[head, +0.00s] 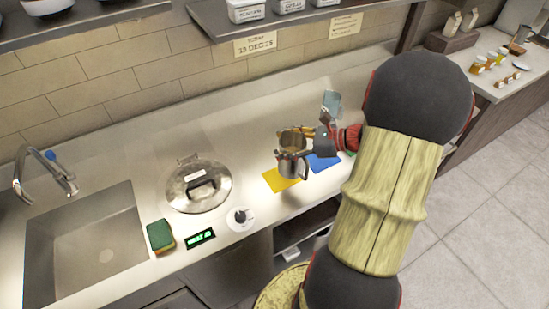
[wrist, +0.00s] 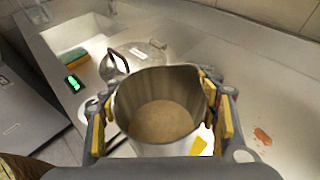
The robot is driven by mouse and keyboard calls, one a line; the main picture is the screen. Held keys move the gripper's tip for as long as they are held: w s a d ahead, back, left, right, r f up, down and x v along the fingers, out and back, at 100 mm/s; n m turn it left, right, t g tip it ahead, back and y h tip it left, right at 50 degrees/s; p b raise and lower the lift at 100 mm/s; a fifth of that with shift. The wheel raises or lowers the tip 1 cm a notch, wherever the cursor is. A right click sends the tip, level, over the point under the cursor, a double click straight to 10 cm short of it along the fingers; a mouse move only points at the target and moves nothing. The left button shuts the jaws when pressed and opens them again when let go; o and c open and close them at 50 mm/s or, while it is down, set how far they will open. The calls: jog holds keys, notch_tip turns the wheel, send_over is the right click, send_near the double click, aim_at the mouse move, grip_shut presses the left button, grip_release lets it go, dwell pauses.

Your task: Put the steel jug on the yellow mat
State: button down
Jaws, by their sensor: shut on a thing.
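The steel jug (head: 291,160) is upright in my gripper (head: 306,146), with a finger on each side of it. In the wrist view the jug (wrist: 160,88) fills the middle, and a brown content shows inside it. My gripper (wrist: 165,118) is shut on the jug there. The yellow mat (head: 280,180) lies on the counter just below and left of the jug in the head view, partly hidden by it. I cannot tell whether the jug touches it. A small yellow patch, probably the mat (wrist: 199,146), shows beside the jug's base in the wrist view.
A blue mat (head: 323,162) lies just right of the jug. A steel lid (head: 199,187), a green sponge (head: 160,236), a small green display (head: 200,238) and a white round dish (head: 241,219) are to the left, with the sink (head: 85,246) beyond. A shelf hangs above.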

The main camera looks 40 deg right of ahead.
jog(key=w+f+b, duration=0.2)
jog(key=w+f, duration=0.1)
jog(key=f, duration=0.4)
jog(key=shift+w, duration=0.25)
jog(key=shift+f+b, duration=0.2)
jog(key=shift+b, duration=0.1)
jog(key=c, duration=0.6)
grip_release()
jog(key=shift+o, duration=0.2)
